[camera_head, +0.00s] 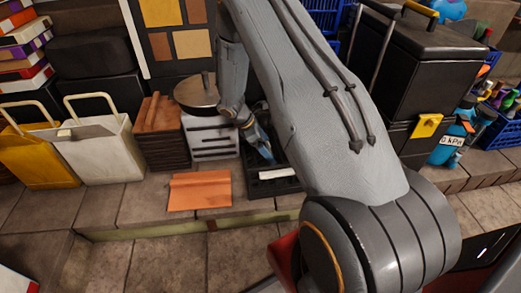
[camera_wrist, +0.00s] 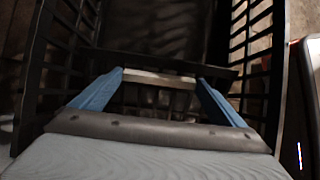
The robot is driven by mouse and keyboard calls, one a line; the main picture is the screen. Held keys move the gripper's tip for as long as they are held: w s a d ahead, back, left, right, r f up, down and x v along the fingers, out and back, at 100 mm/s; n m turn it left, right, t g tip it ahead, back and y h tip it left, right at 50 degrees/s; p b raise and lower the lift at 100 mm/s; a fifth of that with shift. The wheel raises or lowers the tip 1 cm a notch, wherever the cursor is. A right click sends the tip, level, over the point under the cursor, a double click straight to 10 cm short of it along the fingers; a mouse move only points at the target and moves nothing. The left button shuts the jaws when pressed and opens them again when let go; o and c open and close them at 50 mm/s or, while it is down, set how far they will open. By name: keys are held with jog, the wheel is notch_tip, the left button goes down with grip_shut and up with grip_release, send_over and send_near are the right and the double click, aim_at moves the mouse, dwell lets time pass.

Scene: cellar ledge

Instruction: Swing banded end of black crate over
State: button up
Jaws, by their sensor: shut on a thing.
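The black crate (camera_head: 262,188) sits on the stone ledge, its slatted front wall facing my body, with a pale band (camera_head: 277,173) along its near rim. My gripper (camera_head: 267,156) reaches down to it, and my arm hides part of the crate's right side. In the wrist view, the crate's dark slatted walls (camera_wrist: 38,75) run along both sides. The two blue fingers of my gripper (camera_wrist: 160,78) are set wide, with the pale band spanning between their tips. The gripper is shut on this end of the crate. The crate's inside is dark and blurred.
An orange mat (camera_head: 200,191) lies just left of the crate, near the ledge edge (camera_head: 180,230). A white slotted box (camera_head: 212,140) and a brown stack (camera_head: 160,140) stand behind the mat. A large black case (camera_head: 410,65) is at right, partly behind my arm.

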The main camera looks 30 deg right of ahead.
jog(key=shift+w+a+r+p, duration=0.3)
jog(key=shift+a+r+p, duration=0.4)
jog(key=shift+a+p, duration=0.1)
jog(key=shift+w+a+r+p, duration=0.15)
jog(key=shift+a+p, duration=0.15)
jog(key=shift+a, duration=0.25)
jog(key=o, duration=0.6)
jog(key=shift+c, duration=0.2)
jog(key=shift+r, duration=0.1)
jog(key=shift+r, duration=0.3)
notch_tip(320, 180, up, 9)
jog(key=p, duration=0.3)
send_over(260, 160)
jog(key=shift+w+r, duration=0.1)
